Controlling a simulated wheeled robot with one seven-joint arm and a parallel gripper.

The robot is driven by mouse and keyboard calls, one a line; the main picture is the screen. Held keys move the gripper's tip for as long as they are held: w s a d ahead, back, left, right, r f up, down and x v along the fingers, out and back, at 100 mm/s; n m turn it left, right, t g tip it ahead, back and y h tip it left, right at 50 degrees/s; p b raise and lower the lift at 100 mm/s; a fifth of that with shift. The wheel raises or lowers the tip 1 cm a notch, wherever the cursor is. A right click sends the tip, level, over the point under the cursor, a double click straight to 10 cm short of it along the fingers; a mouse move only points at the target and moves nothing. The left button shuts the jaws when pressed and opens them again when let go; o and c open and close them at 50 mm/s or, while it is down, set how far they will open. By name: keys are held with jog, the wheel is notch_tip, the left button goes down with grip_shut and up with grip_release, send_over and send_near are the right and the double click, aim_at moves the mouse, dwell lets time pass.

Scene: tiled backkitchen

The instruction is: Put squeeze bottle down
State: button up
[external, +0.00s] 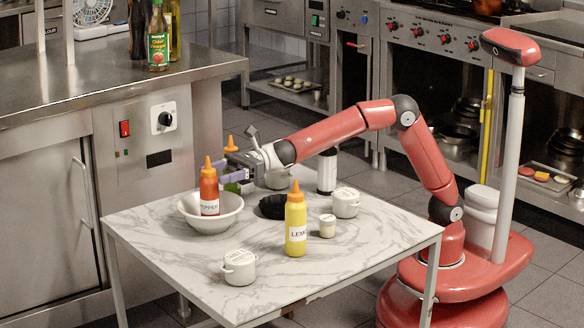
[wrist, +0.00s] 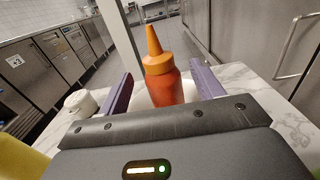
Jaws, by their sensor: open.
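A red squeeze bottle (external: 209,191) with an orange nozzle and a label reading "PEPPER" stands upright in the white bowl (external: 234,222) on the marble-topped table. My gripper (external: 224,170) is level with the bottle's upper part, reaching from the right. In the wrist view the red bottle (wrist: 165,88) shows between the two purple fingers of my gripper (wrist: 163,88), with a gap on each side. The gripper is open and holds nothing. The bottle's lower part is hidden in the wrist view.
A yellow squeeze bottle (external: 296,228), a green one (external: 232,182) partly behind my gripper, lidded white pots (external: 239,268) (external: 345,203), a small jar (external: 327,226) and a dark object (external: 271,207) share the table (external: 160,240). Its front left is clear. A steel counter (external: 100,82) stands behind.

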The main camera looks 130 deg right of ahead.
notch_tip(320, 180, up, 5)
jog(key=shift+p, duration=0.5)
jog(key=s+a+n+g+y+p, duration=0.3)
jog(key=s+a+n+g+y, duration=0.35)
jog(key=s+a+n, duration=1.45)
jog(key=s+f+n+g+h+p, duration=0.1)
jog(key=s+f+n+g+h, duration=0.1)
jog(key=s+n, duration=0.3)
jog(key=s+f+n+g+h+p, duration=0.1)
jog(key=s+f+n, duration=0.4)
jog(key=s, duration=0.6)
jog(key=s+f+n+g+h+p, duration=0.1)
jog(key=s+f+n+g+h, duration=0.2)
jog(key=s, duration=0.6)
jog(key=shift+f+n, duration=0.45)
jog(key=shift+n, duration=0.55)
